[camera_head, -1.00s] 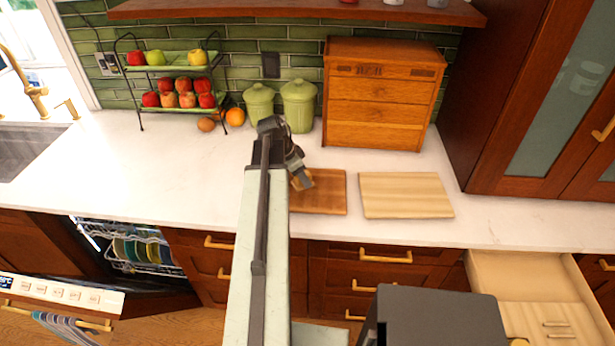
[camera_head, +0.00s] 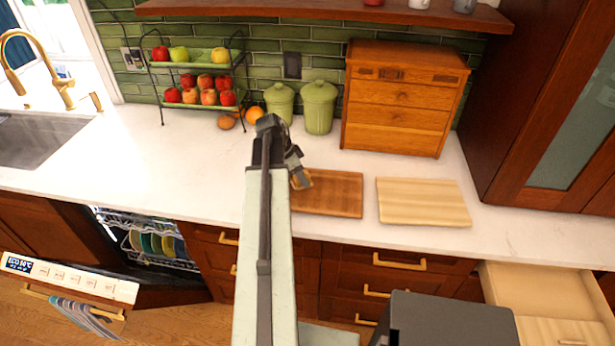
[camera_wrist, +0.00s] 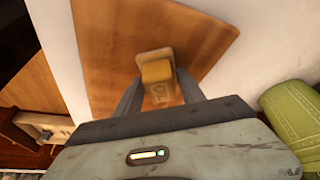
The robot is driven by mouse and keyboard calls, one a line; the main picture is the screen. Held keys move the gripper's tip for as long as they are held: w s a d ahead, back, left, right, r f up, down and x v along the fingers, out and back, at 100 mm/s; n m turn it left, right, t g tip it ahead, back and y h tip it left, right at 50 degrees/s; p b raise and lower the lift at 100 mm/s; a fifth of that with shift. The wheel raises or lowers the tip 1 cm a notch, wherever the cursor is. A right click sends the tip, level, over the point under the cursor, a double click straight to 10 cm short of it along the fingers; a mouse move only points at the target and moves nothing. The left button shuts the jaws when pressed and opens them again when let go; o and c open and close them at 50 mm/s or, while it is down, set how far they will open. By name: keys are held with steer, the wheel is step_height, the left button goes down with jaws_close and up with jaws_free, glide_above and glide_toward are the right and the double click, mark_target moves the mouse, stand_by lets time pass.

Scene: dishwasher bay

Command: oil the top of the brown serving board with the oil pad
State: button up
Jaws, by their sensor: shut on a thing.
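The brown serving board (camera_head: 335,196) lies flat on the white counter, its left part hidden behind my arm in the head view. It fills the upper middle of the wrist view (camera_wrist: 110,62). My gripper (camera_head: 301,181) is over the board's left part. In the wrist view, my gripper (camera_wrist: 160,92) is shut on the oil pad (camera_wrist: 157,76), a small yellow-brown block. The pad lies over the board's surface; I cannot tell whether it touches.
A pale board (camera_head: 424,202) lies just right of the brown one. Green canisters (camera_head: 319,107) and a wooden drawer chest (camera_head: 403,97) stand behind. A fruit stand (camera_head: 200,80) is at the left. An open drawer (camera_head: 540,295) and open dishwasher (camera_head: 150,240) are below.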

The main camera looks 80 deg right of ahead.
mark_target(293, 180)
steer(key=shift+w+a, duration=0.15)
steer(key=shift+w, duration=1.85)
steer(key=shift+w+a, duration=0.15)
steer(key=shift+w, duration=1.55)
steer(key=shift+d, duration=1.15)
steer(key=shift+s, duration=1.45)
steer(key=shift+s+d, duration=0.15)
steer(key=shift+s, duration=1.6)
steer(key=shift+s+d, duration=0.2)
steer(key=shift+s, duration=1.55)
steer(key=shift+s+d, duration=0.15)
steer(key=shift+s, duration=1.6)
steer(key=shift+s, duration=0.15)
steer(key=shift+s+d+r, duration=0.1)
steer(key=shift+s+d, duration=0.1)
steer(key=shift+s, duration=2)
steer(key=shift+s+d+f, duration=0.1)
steer(key=shift+s+d, duration=0.05)
steer(key=shift+s, duration=2)
steer(key=shift+s+d+r, duration=0.1)
steer(key=shift+s+d, duration=0.1)
steer(key=shift+s, duration=2)
steer(key=shift+w+d, duration=0.1)
steer(key=shift+d, duration=1)
steer(key=shift+w+a, duration=0.15)
steer(key=shift+w, duration=1.6)
steer(key=shift+w+a, duration=0.15)
steer(key=shift+w, duration=1.55)
